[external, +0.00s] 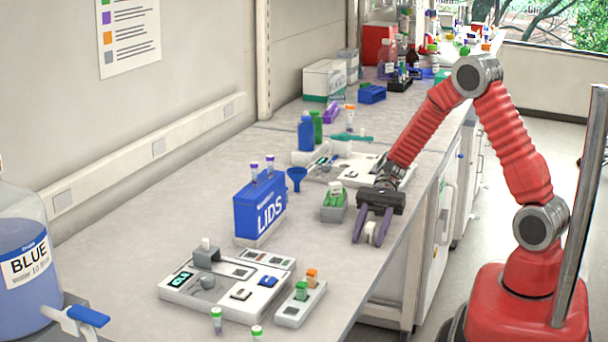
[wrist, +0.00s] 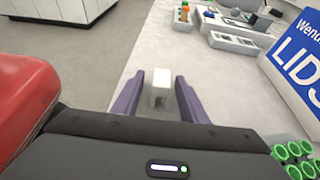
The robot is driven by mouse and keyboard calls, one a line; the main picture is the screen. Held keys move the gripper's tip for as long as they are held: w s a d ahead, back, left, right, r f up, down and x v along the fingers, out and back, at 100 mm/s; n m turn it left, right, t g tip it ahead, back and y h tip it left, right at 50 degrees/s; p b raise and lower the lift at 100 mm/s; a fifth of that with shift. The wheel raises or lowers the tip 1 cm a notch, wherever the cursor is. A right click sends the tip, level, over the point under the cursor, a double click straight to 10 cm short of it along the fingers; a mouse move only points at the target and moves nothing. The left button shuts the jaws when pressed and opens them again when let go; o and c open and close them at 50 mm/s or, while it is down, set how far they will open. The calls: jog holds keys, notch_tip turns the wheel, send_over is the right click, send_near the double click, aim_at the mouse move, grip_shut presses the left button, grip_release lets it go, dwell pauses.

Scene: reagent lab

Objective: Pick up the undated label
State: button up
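My gripper (external: 371,232) is low over the front edge of the bench, with its two purple fingers spread. It also shows in the wrist view (wrist: 158,98). A small white block-like piece (wrist: 161,79) stands between the fingers, with a gap on each side, and it also shows in the external view (external: 370,229). No writing can be read on it, so I cannot tell whether it is the undated label. Its lower part is faint in the wrist view.
A blue LIDS box (external: 262,212) stands left of my gripper, and a rack of green-capped tubes (external: 334,205) is close by. A white device (external: 220,290) and a small tray with orange and green caps (external: 299,307) sit nearer the camera. The bench edge is close on the right.

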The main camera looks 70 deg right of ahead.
aim_at(370, 225)
jog(key=shift+c, duration=0.6)
grip_shut()
notch_tip(370, 225, up, 10)
dwell(0.6)
dwell(0.5)
